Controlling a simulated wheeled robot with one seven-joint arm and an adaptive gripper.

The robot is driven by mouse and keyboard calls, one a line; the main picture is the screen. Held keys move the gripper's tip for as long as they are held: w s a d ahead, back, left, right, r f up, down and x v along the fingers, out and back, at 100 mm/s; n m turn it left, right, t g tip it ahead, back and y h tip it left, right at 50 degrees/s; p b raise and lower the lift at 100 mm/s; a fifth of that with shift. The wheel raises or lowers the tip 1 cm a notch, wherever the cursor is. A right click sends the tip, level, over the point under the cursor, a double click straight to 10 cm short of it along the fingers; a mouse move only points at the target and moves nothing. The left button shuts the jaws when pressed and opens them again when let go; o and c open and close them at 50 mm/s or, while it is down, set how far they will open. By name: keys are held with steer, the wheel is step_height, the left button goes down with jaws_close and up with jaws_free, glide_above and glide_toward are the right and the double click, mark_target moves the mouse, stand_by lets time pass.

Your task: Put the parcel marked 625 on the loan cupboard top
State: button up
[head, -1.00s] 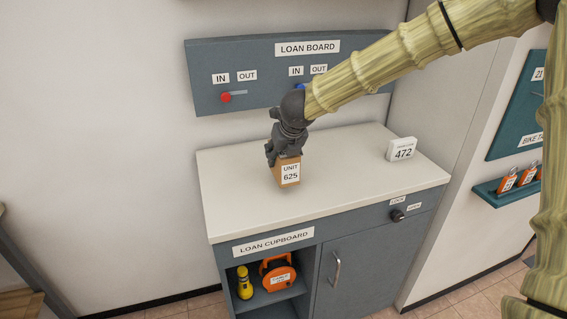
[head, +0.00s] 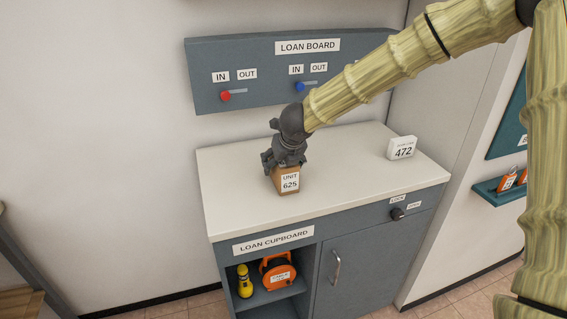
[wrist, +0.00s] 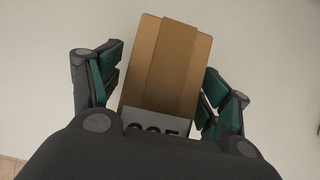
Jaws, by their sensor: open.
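The brown parcel (head: 287,180) with the label "UNIT 625" stands upright on the pale loan cupboard top (head: 240,205), left of its middle. My gripper (head: 284,164) is directly above it, with its fingers at the parcel's upper part. In the wrist view the parcel (wrist: 172,60) lies between the two spread green-padded fingers of my gripper (wrist: 163,90). Gaps show between the pads and the parcel's sides, so the gripper is open around it. The lower part of the label is hidden by the gripper body in the wrist view.
A white box marked 472 (head: 402,148) stands at the right rear of the top. The loan board (head: 240,60) with red and blue sliders is on the wall behind. A yellow torch (head: 244,282) and an orange reel (head: 278,272) sit in the open shelf below.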

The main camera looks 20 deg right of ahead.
steer(key=shift+r, duration=0.1)
steer(key=v, duration=1.2)
